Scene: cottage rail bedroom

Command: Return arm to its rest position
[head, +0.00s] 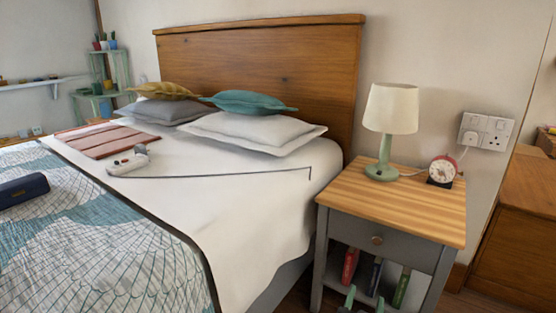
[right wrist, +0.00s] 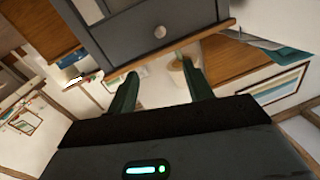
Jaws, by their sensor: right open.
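My right gripper (head: 365,301) shows only by its green fingertips at the bottom edge of the head view, in front of the nightstand's lower shelf. The fingers are apart and nothing is seen between them. In the right wrist view the two dark green fingers (right wrist: 160,82) are spread wide and empty, pointing toward the nightstand (right wrist: 135,35), which appears upside down there. The rest of my right arm is out of the head view. My left gripper is not in view.
The nightstand (head: 345,190) bears a lamp (head: 391,108) and a red alarm clock (head: 442,171); books (head: 374,275) stand below its drawer. The bed (head: 250,215) fills the left, with pillows, a white controller-like object (head: 128,162) and a dark blue case (head: 22,189).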

